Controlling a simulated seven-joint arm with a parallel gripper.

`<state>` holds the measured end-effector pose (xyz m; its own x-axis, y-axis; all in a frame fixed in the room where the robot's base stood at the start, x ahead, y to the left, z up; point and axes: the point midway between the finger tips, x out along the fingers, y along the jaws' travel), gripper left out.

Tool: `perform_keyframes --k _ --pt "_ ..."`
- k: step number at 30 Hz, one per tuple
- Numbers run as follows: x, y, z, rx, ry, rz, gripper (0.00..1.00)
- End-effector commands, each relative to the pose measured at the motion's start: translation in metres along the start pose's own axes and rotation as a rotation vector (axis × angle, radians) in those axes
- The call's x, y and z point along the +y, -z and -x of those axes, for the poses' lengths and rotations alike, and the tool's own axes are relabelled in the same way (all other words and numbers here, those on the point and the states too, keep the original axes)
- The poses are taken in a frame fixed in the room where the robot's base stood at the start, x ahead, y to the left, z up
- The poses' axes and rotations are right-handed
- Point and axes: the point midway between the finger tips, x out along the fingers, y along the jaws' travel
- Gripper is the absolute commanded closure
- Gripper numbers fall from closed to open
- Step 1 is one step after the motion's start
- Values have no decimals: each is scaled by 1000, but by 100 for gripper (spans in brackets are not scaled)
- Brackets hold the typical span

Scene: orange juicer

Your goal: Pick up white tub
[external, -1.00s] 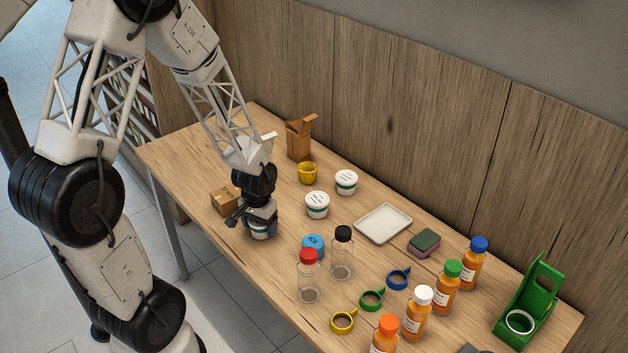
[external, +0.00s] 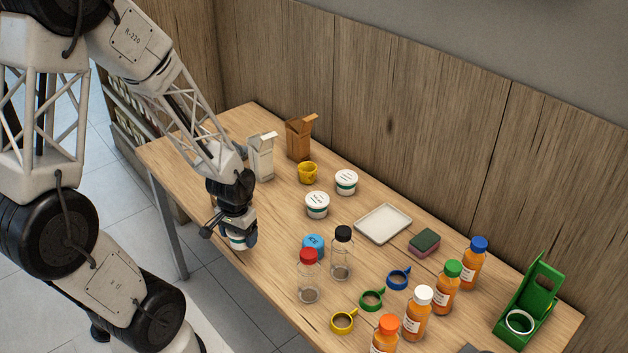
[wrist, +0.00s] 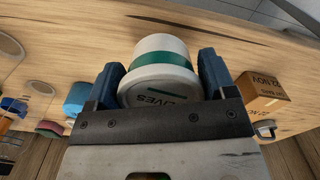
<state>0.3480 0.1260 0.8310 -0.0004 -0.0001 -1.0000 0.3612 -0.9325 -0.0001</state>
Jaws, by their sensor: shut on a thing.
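A white tub (wrist: 163,58) with a green band and partly readable lettering ending in "IVES" is between the two blue fingers of my gripper (wrist: 160,78) in the wrist view. The fingers are shut on its sides. In the external view, my gripper (external: 238,230) is over the left front part of the table, and the held tub (external: 237,242) shows just below it, partly hidden. I cannot tell exactly how high it is. Two other white tubs stand on the table, one nearer (external: 317,205) and one farther back (external: 346,183).
A yellow cup (external: 307,173), a white carton (external: 261,157) and a brown carton (external: 299,140) stand behind. A cardboard box (wrist: 262,92) is beside my gripper. Jars, bottles, rings and a white tray (external: 383,223) lie to the right. The table's front edge is close.

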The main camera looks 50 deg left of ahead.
Motion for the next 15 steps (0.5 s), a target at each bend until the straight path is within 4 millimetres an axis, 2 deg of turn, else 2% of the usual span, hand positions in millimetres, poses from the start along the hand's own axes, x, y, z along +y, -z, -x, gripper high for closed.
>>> perform_keyframes --k 6,15 --pt "-1 -33 4 2 0 0 50" --pt "-1 -60 6 1 0 0 50"
